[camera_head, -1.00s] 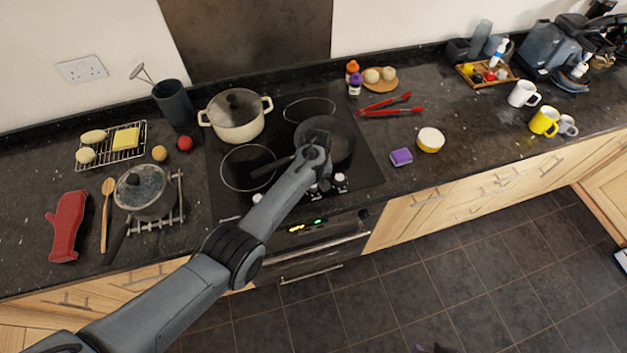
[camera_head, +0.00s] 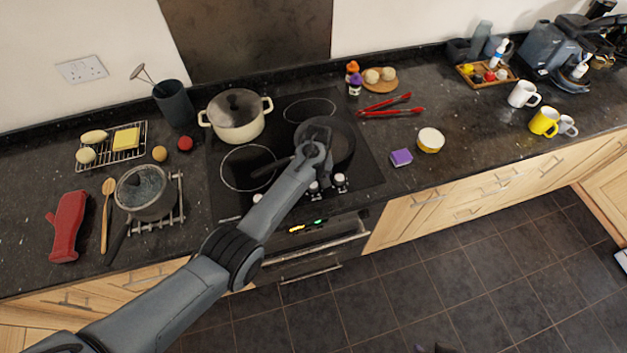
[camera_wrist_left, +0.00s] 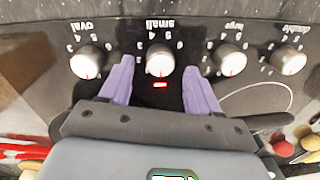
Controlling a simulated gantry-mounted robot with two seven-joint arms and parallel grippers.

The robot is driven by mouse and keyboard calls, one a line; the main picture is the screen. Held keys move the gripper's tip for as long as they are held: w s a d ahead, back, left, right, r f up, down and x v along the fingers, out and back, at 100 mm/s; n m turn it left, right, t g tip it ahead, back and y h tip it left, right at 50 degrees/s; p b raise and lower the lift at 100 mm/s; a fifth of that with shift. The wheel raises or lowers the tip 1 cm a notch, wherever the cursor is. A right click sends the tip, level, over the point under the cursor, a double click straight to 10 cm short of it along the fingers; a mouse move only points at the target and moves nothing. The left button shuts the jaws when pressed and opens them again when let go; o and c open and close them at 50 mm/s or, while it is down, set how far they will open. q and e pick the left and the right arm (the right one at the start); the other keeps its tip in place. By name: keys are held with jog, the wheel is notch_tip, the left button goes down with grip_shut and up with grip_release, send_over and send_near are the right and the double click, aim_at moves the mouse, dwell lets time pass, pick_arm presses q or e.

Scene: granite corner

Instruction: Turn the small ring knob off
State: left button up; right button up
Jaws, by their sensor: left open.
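The small ring knob (camera_wrist_left: 160,60) is white and round, under the label "small" in the left wrist view. A red light (camera_wrist_left: 160,85) glows beside it. My left gripper (camera_wrist_left: 158,70) is open, its two purple fingers on either side of this knob with visible gaps; depth contact cannot be told. In the head view my left gripper (camera_head: 318,178) is at the hob's front edge, partly hiding the knobs. At the bottom edge of the head view, a dark and purple sliver, probably my right gripper (camera_head: 430,348), shows; its jaws cannot be made out.
The oval knob (camera_wrist_left: 87,62), large knob (camera_wrist_left: 229,60) and double knob (camera_wrist_left: 289,60) flank the small knob. A frying pan (camera_head: 340,143) and a cream pot (camera_head: 235,125) stand on the hob. A purple sponge (camera_head: 401,157) lies to the right.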

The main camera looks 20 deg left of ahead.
pick_arm(q)
notch_tip(320, 180, up, 9)
jog(key=b, duration=0.1)
jog(key=shift+d, duration=0.15)
dwell(0.5)
